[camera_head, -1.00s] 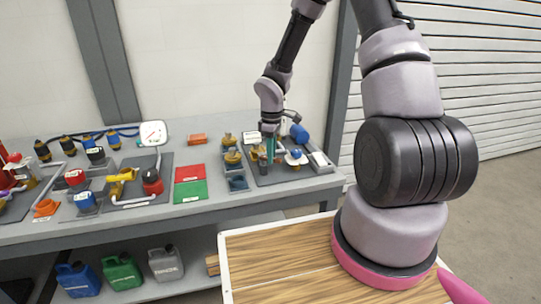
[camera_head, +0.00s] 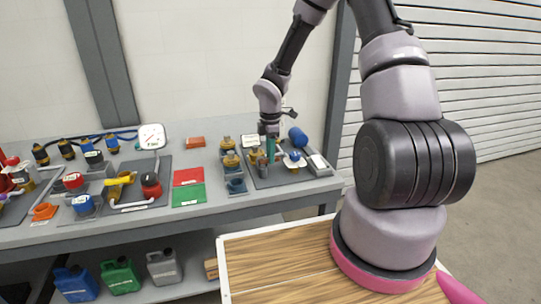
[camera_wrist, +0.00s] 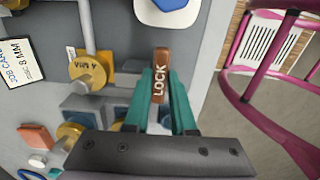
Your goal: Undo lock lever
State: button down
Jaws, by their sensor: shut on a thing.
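The lock lever is a brown bar marked LOCK (camera_wrist: 159,78), seen in the wrist view lying between the tips of my gripper (camera_wrist: 160,105). My gripper's two green fingers are shut on the lever near its lower part, and its upper end sticks out past them. In the head view my gripper (camera_head: 270,150) points down over the right end of the bench, among the fittings on a dark plate. The lever itself is too small to make out there, and the fingers partly hide it.
A yellow fitting labelled VIH Y (camera_wrist: 90,72) and a grey pipe stand left of the lever in the wrist view. A blue and white part (camera_wrist: 165,10) is just beyond it. The grey bench (camera_head: 130,222) also carries red and green mats (camera_head: 188,194), valves and a gauge (camera_head: 152,137).

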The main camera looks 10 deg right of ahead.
dwell(0.4)
jog(key=c, duration=0.7)
grip_release()
jog(key=shift+c, duration=0.2)
notch_tip(320, 180, up, 11)
jog(key=shift+f, duration=0.1)
